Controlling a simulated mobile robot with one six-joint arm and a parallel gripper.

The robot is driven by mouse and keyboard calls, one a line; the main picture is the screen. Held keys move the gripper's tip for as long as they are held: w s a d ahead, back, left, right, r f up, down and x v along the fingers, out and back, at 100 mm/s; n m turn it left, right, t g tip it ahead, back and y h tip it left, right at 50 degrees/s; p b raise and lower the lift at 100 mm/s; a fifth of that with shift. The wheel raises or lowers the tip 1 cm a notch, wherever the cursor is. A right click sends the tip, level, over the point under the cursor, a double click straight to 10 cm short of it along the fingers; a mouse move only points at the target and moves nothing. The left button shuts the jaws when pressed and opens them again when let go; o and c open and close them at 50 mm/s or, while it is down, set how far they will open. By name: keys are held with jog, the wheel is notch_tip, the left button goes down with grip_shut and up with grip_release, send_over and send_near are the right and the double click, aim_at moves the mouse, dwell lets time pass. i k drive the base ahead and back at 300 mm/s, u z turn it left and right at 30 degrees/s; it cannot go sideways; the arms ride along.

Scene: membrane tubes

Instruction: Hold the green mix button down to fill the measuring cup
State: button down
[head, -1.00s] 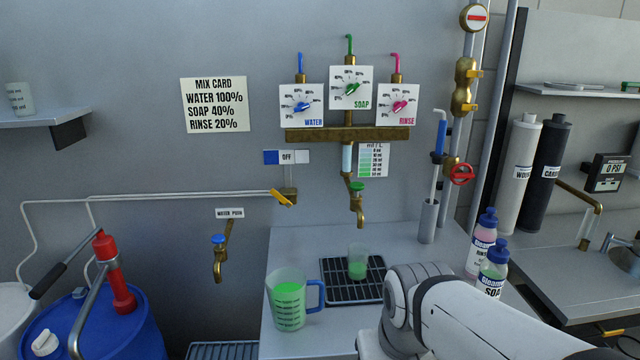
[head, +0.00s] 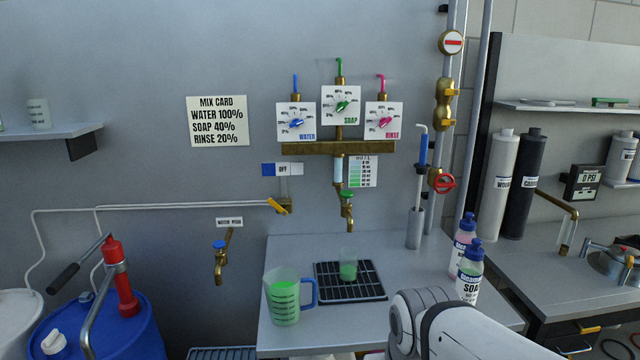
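The green mix button (head: 347,195) sits on top of the brass mix tap (head: 347,220) under the manifold, with nothing touching it. A small clear cup (head: 348,268) with green liquid in its lower part stands upright on the black drip grate (head: 329,284) below that tap. A larger clear jug (head: 284,299) with a blue handle and dark markings stands left of the grate, much of it green with liquid. Which of the two is the measuring cup I cannot tell for certain. My gripper is out of view; only a white arm link shows at the bottom right.
Dials for water (head: 296,122), soap (head: 341,105) and rinse (head: 383,120) sit above the brass manifold (head: 338,148). A blue drum (head: 135,335) is at lower left. The counter's front middle is clear.

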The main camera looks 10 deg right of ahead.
aim_at(346, 194)
jog(key=z, duration=0.1)
jog(key=i, duration=0.95)
jog(key=u, duration=0.05)
